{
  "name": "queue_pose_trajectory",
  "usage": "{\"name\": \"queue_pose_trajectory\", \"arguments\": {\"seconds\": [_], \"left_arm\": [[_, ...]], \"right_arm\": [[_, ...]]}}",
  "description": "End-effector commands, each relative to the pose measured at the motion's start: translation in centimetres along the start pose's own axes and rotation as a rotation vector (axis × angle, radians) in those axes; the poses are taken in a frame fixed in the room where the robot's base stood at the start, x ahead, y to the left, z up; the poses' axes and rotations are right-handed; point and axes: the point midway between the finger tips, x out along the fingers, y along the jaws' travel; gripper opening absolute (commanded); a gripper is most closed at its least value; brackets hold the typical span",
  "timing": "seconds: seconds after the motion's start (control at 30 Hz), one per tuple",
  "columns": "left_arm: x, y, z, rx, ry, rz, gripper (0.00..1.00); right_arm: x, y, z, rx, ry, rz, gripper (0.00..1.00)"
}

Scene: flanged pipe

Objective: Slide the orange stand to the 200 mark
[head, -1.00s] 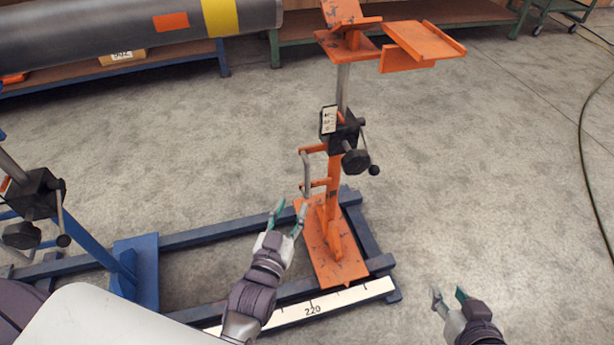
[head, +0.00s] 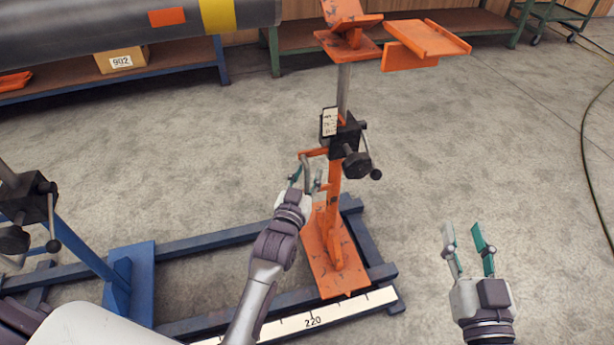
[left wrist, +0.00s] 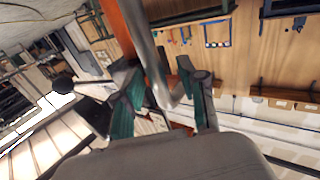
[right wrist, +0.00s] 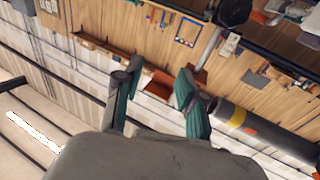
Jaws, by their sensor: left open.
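The orange stand (head: 336,215) stands upright on the blue rail frame (head: 215,240), its base plate (head: 335,262) across both rails. A white scale strip (head: 345,312) runs along the front rail; the only number I can read is 220, left of the stand's base. The stand's grey handle bar (head: 307,172) is on its left side. My left gripper (head: 308,180) is at this handle, open. In the left wrist view the handle (left wrist: 160,70) passes between the open fingers. My right gripper (head: 468,245) is open and empty, to the right of the stand.
A blue stand (head: 90,255) is on the rails at left. A large grey pipe (head: 100,32) spans the upper left. An orange V-cradle (head: 425,40) tops the orange stand, which carries a black clamp with a crank (head: 355,160).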

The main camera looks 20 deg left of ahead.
Motion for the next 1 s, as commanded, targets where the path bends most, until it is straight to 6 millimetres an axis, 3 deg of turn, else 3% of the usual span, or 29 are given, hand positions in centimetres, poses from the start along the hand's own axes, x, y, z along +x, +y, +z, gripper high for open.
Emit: {"name": "queue_pose_trajectory", "arguments": {"seconds": [0.17, 0.4, 0.87, 1.0], "left_arm": [[0.0, 0.0, 0.0, 0.000, 0.000, 0.000, 0.38], [0.0, 0.0, 0.0, 0.000, 0.000, 0.000, 0.00], [-0.2, -0.2, 0.0, 0.001, 0.000, 0.000, 0.00], [-0.6, -0.9, -0.1, 0.003, -0.001, -0.001, 0.00]], "right_arm": [[0.0, 0.0, 0.0, 0.000, -0.001, 0.000, 0.40], [0.0, 0.0, 0.0, 0.000, -0.001, 0.000, 0.40], [0.0, 0.0, 0.0, 0.000, -0.011, 0.000, 0.40], [-0.4, 0.4, 1.9, -0.003, -0.123, 0.008, 0.40]]}}
